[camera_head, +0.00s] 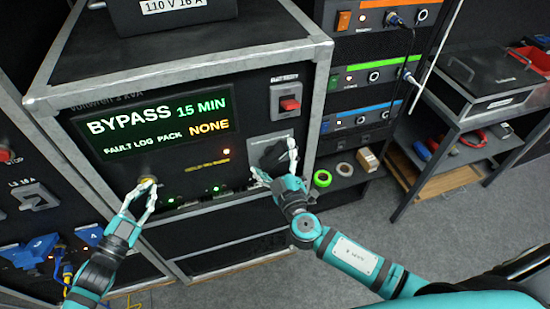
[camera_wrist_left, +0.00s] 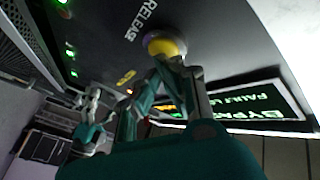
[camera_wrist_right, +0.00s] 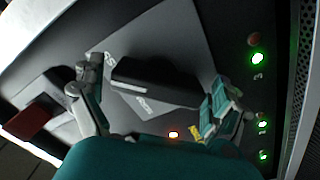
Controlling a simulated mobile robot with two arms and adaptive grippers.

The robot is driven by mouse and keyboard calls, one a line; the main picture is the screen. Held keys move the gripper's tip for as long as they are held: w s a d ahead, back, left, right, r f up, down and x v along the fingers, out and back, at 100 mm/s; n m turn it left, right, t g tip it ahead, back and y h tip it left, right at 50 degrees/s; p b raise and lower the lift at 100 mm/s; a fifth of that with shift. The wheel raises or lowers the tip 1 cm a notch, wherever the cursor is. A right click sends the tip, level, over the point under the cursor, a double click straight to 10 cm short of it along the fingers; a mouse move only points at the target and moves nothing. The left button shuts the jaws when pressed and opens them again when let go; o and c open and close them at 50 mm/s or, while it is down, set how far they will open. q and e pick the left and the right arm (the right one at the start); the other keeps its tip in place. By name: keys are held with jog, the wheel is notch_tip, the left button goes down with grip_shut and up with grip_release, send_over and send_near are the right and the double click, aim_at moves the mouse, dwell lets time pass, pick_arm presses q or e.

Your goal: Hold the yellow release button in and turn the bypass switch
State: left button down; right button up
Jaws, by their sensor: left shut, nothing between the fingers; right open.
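The yellow release button (camera_head: 149,180) is on the lower left of the black front panel, and it also shows in the left wrist view (camera_wrist_left: 165,45) beside the word RELEASE. My left gripper (camera_head: 145,186) is shut and empty, its fingertips at the button face and seemingly touching it. How far the button is pressed cannot be told. The bypass switch (camera_head: 272,153) is a black bar knob on a grey plate, tilted slightly in the right wrist view (camera_wrist_right: 155,82). My right gripper (camera_head: 274,160) is open, with one finger at each end of the knob, apparently not clamped.
A display (camera_head: 150,122) above the button reads BYPASS 15 MIN and FAULT LOG PACK NONE. A red rocker switch (camera_head: 290,104) sits above the knob. Green tape (camera_head: 322,178) lies on a shelf to the right. Green-lit sockets line the panel's lower edge, between the two grippers.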

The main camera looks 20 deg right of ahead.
jog(key=shift+c, duration=0.4)
jog(key=c, duration=0.9)
jog(key=shift+n, duration=0.3)
jog(key=n, duration=0.3)
jog(key=shift+n, duration=0.3)
jog(key=n, duration=0.4)
jog(key=shift+r+n, duration=0.1)
jog(key=shift+n, duration=0.2)
jog(key=n, duration=0.4)
jog(key=shift+n, duration=0.3)
jog(key=shift+r+n, duration=0.1)
jog(key=shift+n, duration=2.1)
